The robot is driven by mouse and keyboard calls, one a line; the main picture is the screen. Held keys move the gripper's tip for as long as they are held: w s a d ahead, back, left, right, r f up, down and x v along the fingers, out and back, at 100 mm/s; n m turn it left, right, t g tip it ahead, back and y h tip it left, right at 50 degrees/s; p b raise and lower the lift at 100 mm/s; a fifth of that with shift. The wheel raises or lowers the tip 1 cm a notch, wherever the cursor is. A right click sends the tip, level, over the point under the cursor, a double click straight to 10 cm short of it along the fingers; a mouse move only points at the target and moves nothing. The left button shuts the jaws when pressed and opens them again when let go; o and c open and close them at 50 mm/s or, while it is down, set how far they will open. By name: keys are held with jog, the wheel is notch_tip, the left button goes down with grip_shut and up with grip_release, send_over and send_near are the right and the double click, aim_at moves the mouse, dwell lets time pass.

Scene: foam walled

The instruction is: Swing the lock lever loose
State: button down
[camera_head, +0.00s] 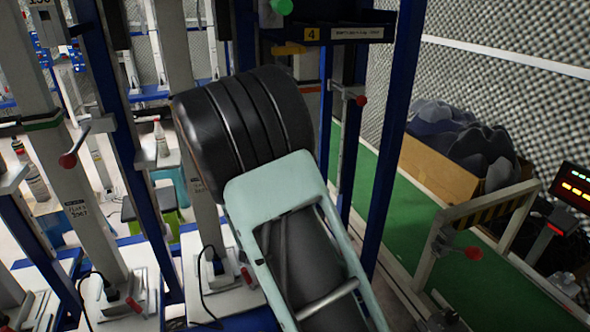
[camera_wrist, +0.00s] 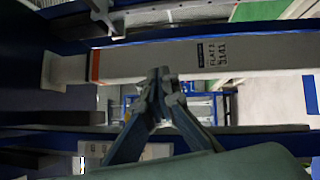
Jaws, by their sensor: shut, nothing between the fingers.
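Several levers with red knobs show in the head view, and I cannot tell which one is the lock lever. One sits on a post at the left (camera_head: 78,150). One is on the blue frame just right of my arm (camera_head: 348,94). Another is on the striped barrier at the right (camera_head: 455,247). My gripper (camera_wrist: 163,78) shows in the wrist view with its fingertips together and nothing between them. It is in front of a pale labelled post (camera_wrist: 150,60); I cannot tell the gap. In the head view my gripper is hidden behind my arm.
Blue uprights and pale posts stand close around my arm. A cardboard box (camera_head: 435,172) of dark foam lies at the right. The green floor strip (camera_head: 400,215) is mostly clear. A lit panel (camera_head: 572,190) stands at the right edge.

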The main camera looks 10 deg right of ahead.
jog(key=shift+w+d+b, duration=0.35)
jog(key=shift+d+b, duration=0.1)
jog(key=shift+d, duration=0.05)
jog(key=shift+w+d, duration=0.1)
dwell(0.5)
